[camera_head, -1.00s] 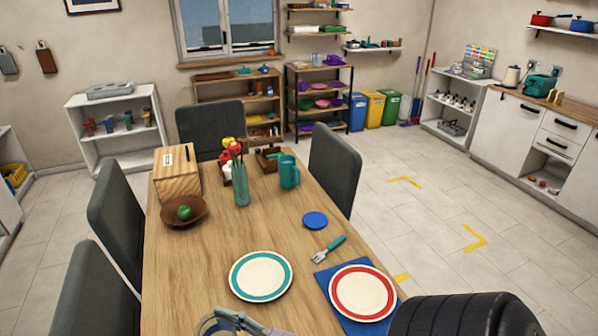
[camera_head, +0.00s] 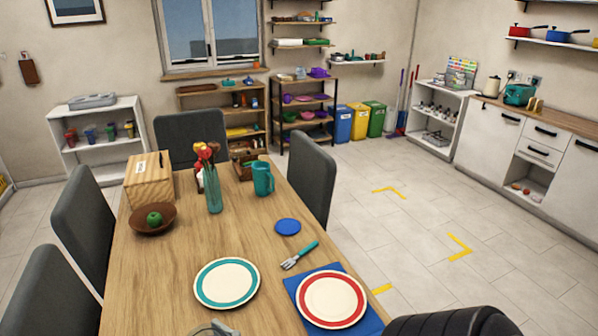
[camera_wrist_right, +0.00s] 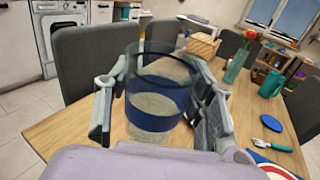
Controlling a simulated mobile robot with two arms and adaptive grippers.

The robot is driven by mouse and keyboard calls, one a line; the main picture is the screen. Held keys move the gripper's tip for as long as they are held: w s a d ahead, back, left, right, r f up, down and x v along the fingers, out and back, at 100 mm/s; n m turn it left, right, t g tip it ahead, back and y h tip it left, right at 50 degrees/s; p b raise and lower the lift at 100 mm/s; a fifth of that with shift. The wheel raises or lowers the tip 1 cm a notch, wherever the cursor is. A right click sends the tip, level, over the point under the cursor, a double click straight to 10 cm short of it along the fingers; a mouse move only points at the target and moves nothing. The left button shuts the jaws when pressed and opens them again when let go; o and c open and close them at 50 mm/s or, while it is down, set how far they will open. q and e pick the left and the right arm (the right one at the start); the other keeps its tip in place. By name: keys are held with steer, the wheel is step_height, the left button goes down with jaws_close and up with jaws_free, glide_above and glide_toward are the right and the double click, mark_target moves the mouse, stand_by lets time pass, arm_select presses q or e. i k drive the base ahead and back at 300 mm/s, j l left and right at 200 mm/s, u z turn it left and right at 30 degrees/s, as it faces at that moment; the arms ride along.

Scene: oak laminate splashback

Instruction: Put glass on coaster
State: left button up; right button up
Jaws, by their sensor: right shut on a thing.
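My right gripper (camera_wrist_right: 158,95) is shut around a clear glass with a blue band (camera_wrist_right: 155,108), which it holds upright above the table in the right wrist view. In the head view only a bit of this gripper (camera_head: 221,328) shows at the bottom edge, and the glass is mostly cut off. The coaster, a flat blue disc (camera_head: 287,227), lies bare on the table beyond the fork; it also shows in the right wrist view (camera_wrist_right: 271,122). The glass is apart from the coaster. My left gripper is not in view.
A teal-rimmed plate (camera_head: 227,282) and a red-rimmed plate (camera_head: 332,298) on a blue mat (camera_head: 293,284) are near. A fork (camera_head: 300,255) lies before the coaster. A teal mug (camera_head: 263,178), flower vase (camera_head: 213,186) and brown bowl (camera_head: 153,221) stand farther back.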

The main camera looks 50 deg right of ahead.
mark_target(287, 225)
steer(key=k+l+u, duration=0.2)
steer(key=k+l, duration=0.2)
steer(key=l, duration=0.35)
steer(key=k+l+u, duration=0.2)
steer(key=k+l, duration=0.2)
steer(key=l, duration=0.25)
steer(key=k+l+u, duration=0.2)
steer(key=k+l, duration=0.3)
steer(key=l+u, duration=0.1)
steer(key=l, duration=0.45)
steer(key=k+l+u, duration=0.1)
steer(key=l, duration=0.4)
steer(key=k+l+u, duration=0.1)
steer(key=l, duration=0.45)
steer(key=k+l+u, duration=0.1)
steer(key=l, duration=0.45)
